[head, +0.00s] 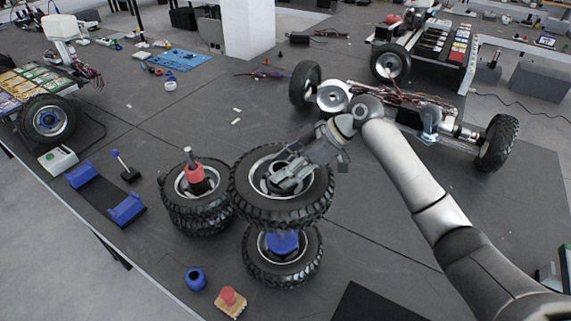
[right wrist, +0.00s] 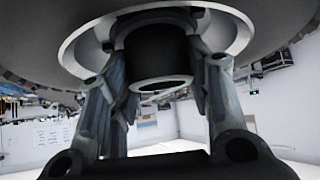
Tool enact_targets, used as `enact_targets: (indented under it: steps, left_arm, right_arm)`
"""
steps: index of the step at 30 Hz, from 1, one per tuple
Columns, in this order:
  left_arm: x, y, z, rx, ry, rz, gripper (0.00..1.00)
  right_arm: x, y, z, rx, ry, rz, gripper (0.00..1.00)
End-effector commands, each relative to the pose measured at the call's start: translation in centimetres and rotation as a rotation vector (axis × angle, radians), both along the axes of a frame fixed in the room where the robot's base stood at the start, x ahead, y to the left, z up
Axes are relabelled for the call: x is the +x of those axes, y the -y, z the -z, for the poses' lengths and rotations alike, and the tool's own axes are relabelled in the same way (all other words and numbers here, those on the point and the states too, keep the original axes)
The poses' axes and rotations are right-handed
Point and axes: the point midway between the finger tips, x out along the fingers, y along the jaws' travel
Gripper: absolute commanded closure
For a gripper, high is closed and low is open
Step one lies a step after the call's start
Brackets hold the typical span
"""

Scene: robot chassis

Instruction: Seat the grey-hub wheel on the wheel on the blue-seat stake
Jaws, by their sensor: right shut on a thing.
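The grey-hub wheel (head: 243,200), a black knobbly tyre on a light rim, is in my right gripper (head: 288,178). The fingers are shut on its hub; in the right wrist view they sit on both sides of the dark grey hub (right wrist: 158,52). It hangs above the lower wheel (head: 283,281), slightly left of it in the head view. The blue seat (head: 284,243) shows in the middle of that lower wheel, below the held wheel. The held wheel hides the stake's top and the lower wheel's far side. My left gripper is not in view.
Left of the held wheel stands a wheel stack (head: 185,215) with a red-collared stake (head: 195,175), close to the held tyre. A blue ring (head: 195,278) and a red-topped brush (head: 230,300) lie in front. A wheeled chassis (head: 385,100) stands behind.

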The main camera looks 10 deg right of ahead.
Motion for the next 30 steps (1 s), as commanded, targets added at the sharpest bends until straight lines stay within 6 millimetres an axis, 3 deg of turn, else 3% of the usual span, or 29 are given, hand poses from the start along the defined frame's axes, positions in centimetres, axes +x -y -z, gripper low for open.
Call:
enact_targets:
  steps: [30]
  left_arm:
    - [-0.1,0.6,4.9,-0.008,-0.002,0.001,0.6]
  right_arm:
    - [0.2,-0.1,7.7,0.009,0.01,0.001,1.0]
